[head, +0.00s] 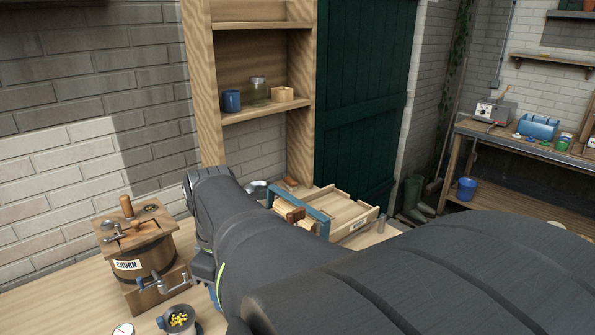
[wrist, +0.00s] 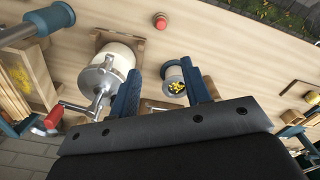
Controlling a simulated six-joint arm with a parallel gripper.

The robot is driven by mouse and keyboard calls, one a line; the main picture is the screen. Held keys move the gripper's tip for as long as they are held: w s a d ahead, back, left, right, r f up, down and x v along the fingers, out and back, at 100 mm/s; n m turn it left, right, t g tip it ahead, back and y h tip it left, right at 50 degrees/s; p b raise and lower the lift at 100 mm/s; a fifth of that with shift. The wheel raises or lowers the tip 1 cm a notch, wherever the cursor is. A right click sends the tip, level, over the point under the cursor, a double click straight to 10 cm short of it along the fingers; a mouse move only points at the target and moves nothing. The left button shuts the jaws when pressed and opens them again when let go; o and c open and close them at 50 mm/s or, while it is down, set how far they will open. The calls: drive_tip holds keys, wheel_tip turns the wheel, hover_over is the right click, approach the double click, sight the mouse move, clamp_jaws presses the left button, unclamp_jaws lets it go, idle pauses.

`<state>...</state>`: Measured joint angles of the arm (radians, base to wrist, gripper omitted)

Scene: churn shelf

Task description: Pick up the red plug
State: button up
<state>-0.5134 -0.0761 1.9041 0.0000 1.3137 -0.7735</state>
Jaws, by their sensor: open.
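A small round red piece (wrist: 160,20), likely the red plug, lies on the wooden table in the wrist view, near the top middle. I cannot make it out in the head view. My gripper (wrist: 162,74) shows as two dark blue fingers, spread apart with nothing gripped. The red piece is beyond the fingertips, clear of them. A grey cup with yellow bits (wrist: 173,83) appears between the fingers, nearer the right one. In the head view my arm hides much of the table, and the fingers cannot be made out.
A pale drum with a metal crank (wrist: 107,72) stands left of the fingers. A red knob (wrist: 53,118) sits on a handle at lower left. In the head view, a wooden churn (head: 145,250) and a wooden crate (head: 350,212) flank my arm. Bare table surrounds the red piece.

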drive_tip(key=shift+n, duration=0.8)
wheel_tip(320, 180, down, 14)
drive_tip(key=shift+r, duration=0.25)
drive_tip(key=shift+s+d+f, duration=0.1)
drive_tip(key=shift+f, duration=1.25)
drive_tip(key=shift+s+d+f, duration=0.1)
drive_tip(key=shift+f, duration=1.2)
drive_tip(key=shift+a, duration=0.1)
clamp_jaws()
